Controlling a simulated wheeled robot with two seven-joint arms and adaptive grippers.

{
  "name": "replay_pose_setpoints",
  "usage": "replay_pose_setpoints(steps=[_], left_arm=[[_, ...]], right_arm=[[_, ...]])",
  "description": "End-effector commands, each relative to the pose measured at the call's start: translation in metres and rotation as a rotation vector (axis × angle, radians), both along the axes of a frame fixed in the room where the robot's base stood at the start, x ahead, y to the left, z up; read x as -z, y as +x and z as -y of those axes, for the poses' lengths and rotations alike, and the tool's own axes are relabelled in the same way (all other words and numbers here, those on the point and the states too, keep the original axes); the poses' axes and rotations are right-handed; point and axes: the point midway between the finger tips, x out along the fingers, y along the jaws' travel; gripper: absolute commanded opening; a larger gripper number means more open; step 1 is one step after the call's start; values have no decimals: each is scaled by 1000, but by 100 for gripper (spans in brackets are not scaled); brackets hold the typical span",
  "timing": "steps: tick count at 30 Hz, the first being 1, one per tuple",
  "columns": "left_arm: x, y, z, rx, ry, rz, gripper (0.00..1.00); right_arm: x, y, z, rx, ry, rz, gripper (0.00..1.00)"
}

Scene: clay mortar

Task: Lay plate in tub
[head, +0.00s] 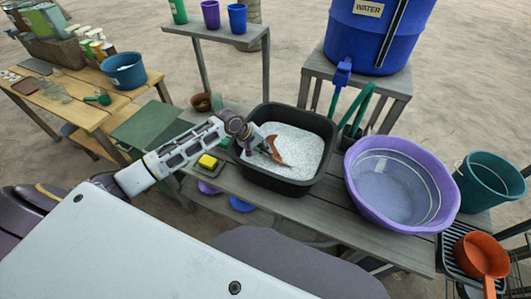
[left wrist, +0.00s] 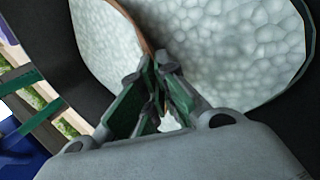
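A brown plate (head: 276,153) shows tilted, nearly edge-on, over the black tub (head: 328,160), which is filled with white suds (head: 301,142). My left gripper (head: 260,145) reaches over the tub's left rim to the plate. In the left wrist view the fingers (left wrist: 157,82) are close together around the plate's thin brown edge (left wrist: 145,40), with white suds behind. Whether the plate's lower edge touches the suds I cannot tell. My right gripper is not in view.
A purple basin (head: 443,200) of water stands right of the black tub. A yellow sponge (head: 208,162) lies left of it. A blue water barrel (head: 376,45) stands behind on a stand. An orange pan (head: 483,255) sits on a rack at the right.

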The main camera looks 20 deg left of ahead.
Motion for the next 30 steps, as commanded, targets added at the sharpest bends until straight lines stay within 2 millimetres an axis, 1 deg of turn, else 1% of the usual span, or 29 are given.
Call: replay_pose_setpoints(steps=[3, 7, 22, 28, 30], left_arm=[[14, 0, 0, -2, -2, -2, 0], [24, 0, 0, 0, -2, 0, 0], [29, 0, 0, -1, -1, 0, 0], [29, 0, 0, -1, 0, 0, 25], [29, 0, 0, -1, 0, 0, 27]], right_arm=[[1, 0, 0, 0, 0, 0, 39], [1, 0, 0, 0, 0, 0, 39], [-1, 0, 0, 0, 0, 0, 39], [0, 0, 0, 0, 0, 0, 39], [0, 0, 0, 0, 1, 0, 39]])
